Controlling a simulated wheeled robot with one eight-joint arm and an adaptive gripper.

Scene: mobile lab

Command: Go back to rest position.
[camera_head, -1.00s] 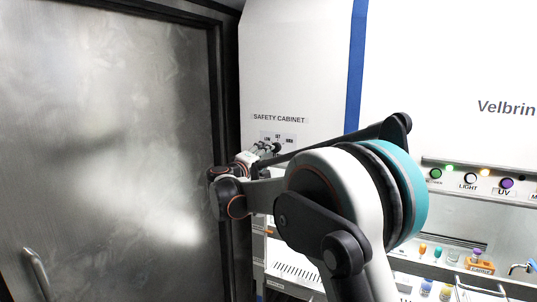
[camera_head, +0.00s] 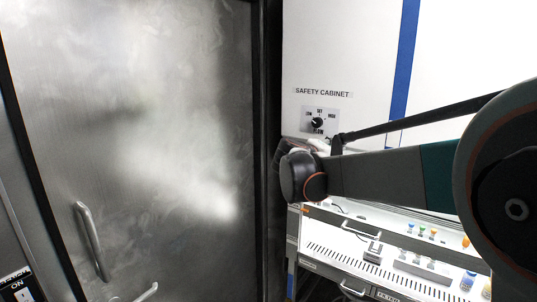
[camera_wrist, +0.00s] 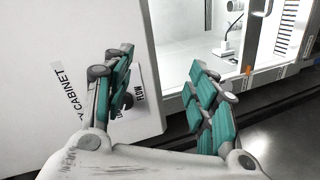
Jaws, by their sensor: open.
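My gripper (camera_wrist: 160,68) is open and empty in the wrist view, its two teal-padded fingers spread apart. In the head view my arm hides most of it, beside the front of the safety cabinet (camera_head: 350,60). The cabinet's flow dial (camera_head: 317,122) has a black knob and sits on a small panel under the "SAFETY CABINET" label. In the wrist view the left finger partly covers the dial panel (camera_wrist: 137,84), and I cannot tell the gap between them.
A frosted metal door (camera_head: 130,110) with a handle (camera_head: 90,240) fills the left. The lit cabinet interior at lower right holds a slotted tray (camera_head: 345,262) and several small coloured vials. A black post stands between door and cabinet.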

